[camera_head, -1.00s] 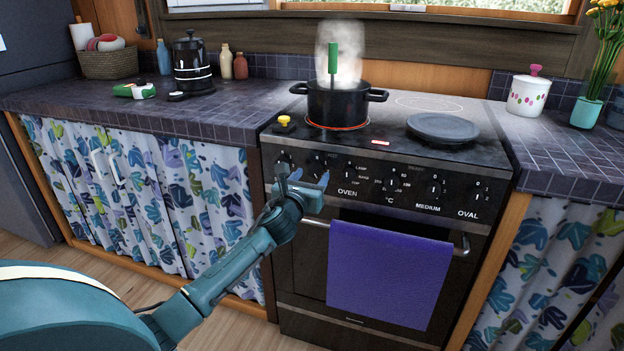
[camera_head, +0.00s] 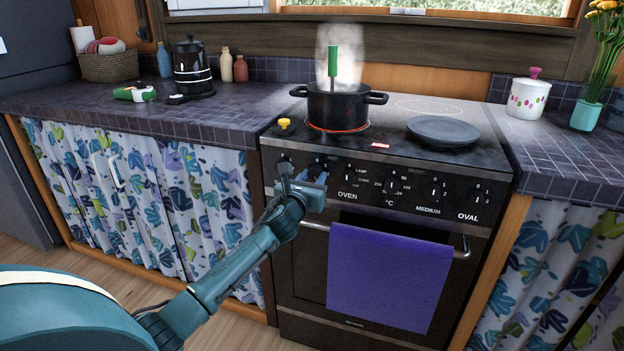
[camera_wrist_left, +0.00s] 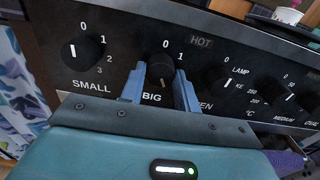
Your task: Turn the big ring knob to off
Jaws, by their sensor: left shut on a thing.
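The big ring knob (camera_wrist_left: 160,70) is a round black knob on the stove's front panel, above the word BIG in the left wrist view. My left gripper (camera_wrist_left: 159,90) has one blue finger on each side of it and is shut on it. In the head view my left gripper (camera_head: 312,180) is at the panel and largely covers this knob. The big ring (camera_head: 337,127) glows red under a steaming black pot (camera_head: 338,105). I cannot tell the knob's exact pointer setting. My right gripper is not in view.
The small knob (camera_wrist_left: 82,52) is left of the big one; the oven knobs (camera_wrist_left: 232,82) are to the right. A purple towel (camera_head: 388,275) hangs on the oven handle below.

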